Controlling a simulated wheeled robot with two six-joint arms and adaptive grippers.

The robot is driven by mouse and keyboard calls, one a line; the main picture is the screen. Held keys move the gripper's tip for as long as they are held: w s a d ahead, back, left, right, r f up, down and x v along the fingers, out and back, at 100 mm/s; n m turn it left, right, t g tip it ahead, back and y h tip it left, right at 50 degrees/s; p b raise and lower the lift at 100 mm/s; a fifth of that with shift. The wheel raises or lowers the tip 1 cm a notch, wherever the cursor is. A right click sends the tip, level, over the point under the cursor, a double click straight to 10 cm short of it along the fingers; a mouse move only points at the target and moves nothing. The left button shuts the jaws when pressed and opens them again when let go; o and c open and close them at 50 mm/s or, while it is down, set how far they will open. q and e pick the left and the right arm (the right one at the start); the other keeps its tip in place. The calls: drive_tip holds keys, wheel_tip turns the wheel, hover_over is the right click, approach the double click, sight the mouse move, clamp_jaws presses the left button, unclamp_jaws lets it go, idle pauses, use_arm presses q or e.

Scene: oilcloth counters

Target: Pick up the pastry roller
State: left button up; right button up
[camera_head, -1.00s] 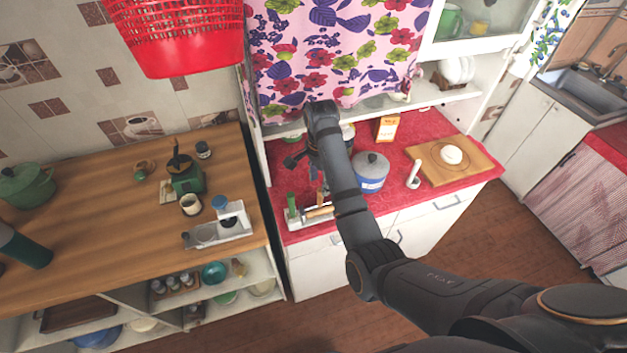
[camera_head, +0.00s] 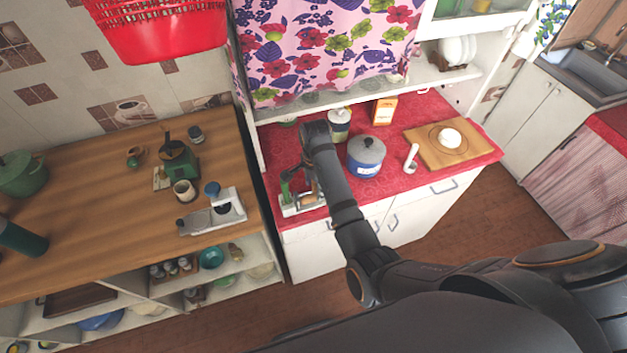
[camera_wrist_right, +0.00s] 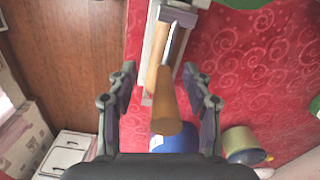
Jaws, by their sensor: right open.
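The pastry roller, as I take it, is the light wooden rod (camera_wrist_right: 166,105) in the right wrist view, its thick rounded end toward the camera. My right gripper (camera_wrist_right: 158,72) is open, with one finger on each side of the rod and visible gaps between. In the head view my right gripper (camera_head: 303,182) is low over the white tray (camera_head: 289,211) at the front left of the red counter. The arm and fingers cover much of the tray's contents there. My left gripper is in neither view.
A blue pot (camera_head: 366,160) stands right of my right arm, with a white pestle-like piece (camera_head: 411,158) and a wooden board (camera_head: 470,152) beyond. A lidded jar (camera_head: 339,124) and a carton (camera_head: 384,110) stand behind. A flowered curtain (camera_head: 320,55) hangs above. A wooden counter (camera_head: 90,225) lies left.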

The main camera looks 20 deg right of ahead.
drive_tip(key=shift+w+d+f, duration=0.2)
drive_tip(key=shift+f, duration=0.35)
drive_tip(key=shift+w+d+f, duration=0.1)
drive_tip(key=shift+w+f, duration=0.15)
drive_tip(key=shift+w, duration=0.1)
drive_tip(key=shift+s+a+r, duration=0.3)
drive_tip(key=shift+s+a, duration=0.05)
drive_tip(key=shift+s, duration=0.1)
drive_tip(key=c, duration=0.6)
drive_tip(key=shift+w+d+f, duration=0.1)
drive_tip(key=shift+d, duration=0.05)
clamp_jaws()
